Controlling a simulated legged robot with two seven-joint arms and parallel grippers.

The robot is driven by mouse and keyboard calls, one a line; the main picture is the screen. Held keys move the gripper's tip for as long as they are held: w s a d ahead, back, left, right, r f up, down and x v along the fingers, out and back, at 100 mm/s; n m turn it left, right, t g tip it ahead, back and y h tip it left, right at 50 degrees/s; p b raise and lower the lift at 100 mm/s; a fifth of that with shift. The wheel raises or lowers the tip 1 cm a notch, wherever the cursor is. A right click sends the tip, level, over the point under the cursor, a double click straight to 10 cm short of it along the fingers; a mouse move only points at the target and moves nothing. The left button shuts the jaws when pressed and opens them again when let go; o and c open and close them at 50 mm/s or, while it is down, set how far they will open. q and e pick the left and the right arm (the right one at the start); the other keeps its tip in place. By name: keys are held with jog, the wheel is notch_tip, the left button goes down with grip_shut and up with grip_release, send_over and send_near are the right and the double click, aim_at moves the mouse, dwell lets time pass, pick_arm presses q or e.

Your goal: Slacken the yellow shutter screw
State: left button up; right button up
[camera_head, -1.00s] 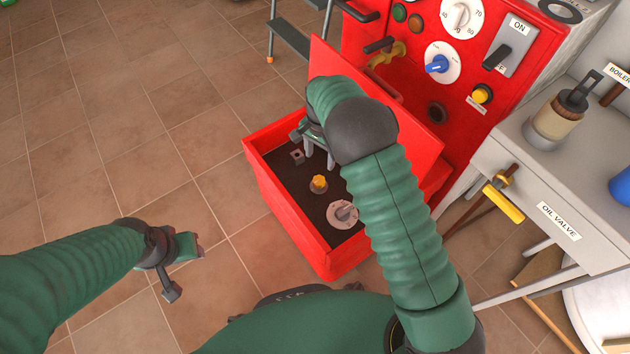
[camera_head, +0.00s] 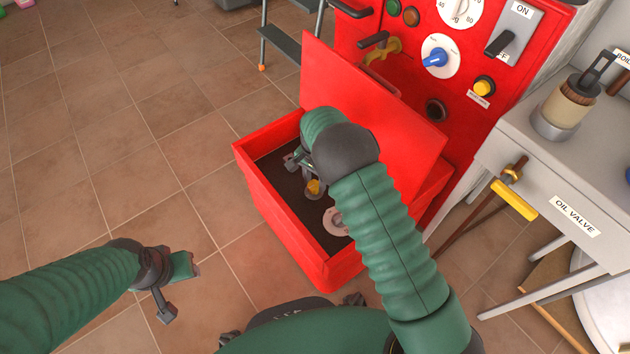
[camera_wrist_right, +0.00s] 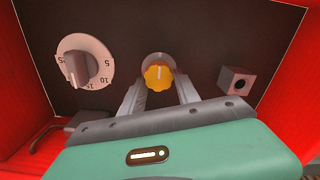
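The yellow shutter screw (camera_wrist_right: 158,76) is a ribbed knob on the dark panel inside the open red box. It also shows in the head view (camera_head: 314,187), partly hidden by my right gripper. My right gripper (camera_wrist_right: 160,84) is open, its two fingers pointing at the panel, one to each side of the yellow screw. I cannot tell whether the fingers touch it. In the head view my right gripper (camera_head: 309,180) is inside the box opening. My left gripper (camera_head: 178,285) is empty and open above the tiled floor.
A grey dial with numbers (camera_wrist_right: 82,62) and a small square block with a hole (camera_wrist_right: 237,81) flank the screw. The red box walls (camera_head: 270,215) and raised lid (camera_head: 375,105) surround my right gripper. An oil valve table (camera_head: 535,170) stands right.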

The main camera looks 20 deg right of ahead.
grip_shut()
